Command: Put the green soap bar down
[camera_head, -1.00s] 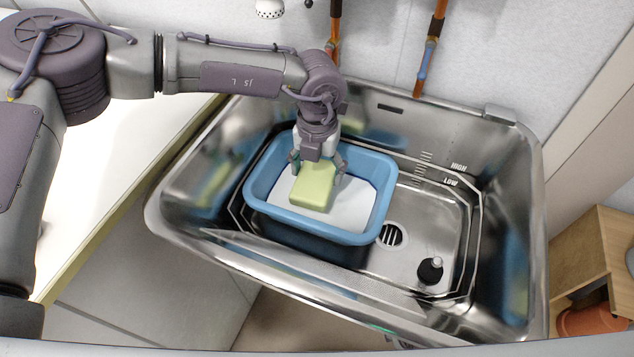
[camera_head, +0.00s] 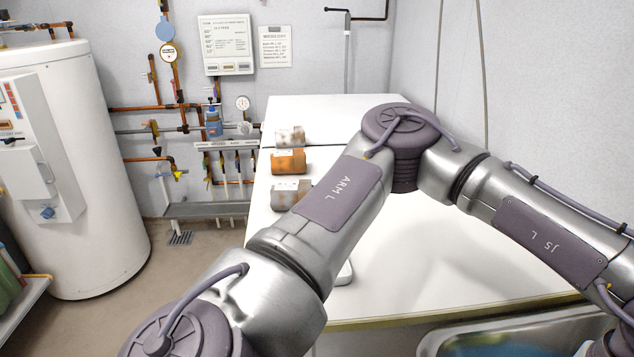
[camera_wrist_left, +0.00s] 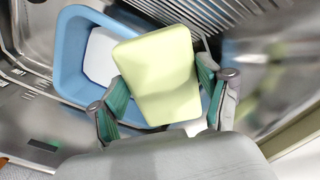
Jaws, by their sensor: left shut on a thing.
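In the left wrist view, the pale green soap bar (camera_wrist_left: 158,75) is between the two fingers of my left gripper (camera_wrist_left: 162,100), which is shut on it. The bar is over a blue tub (camera_wrist_left: 72,62) with a white bottom. A gap to the tub floor seems to show, but its height is hard to tell. In the head view my left arm reaches out to the right edge, so its gripper and the soap are out of that picture. My right gripper is in neither view.
A steel basin (camera_wrist_left: 35,105) surrounds the tub. A white water heater (camera_head: 75,170) and wall pipes stand at the left.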

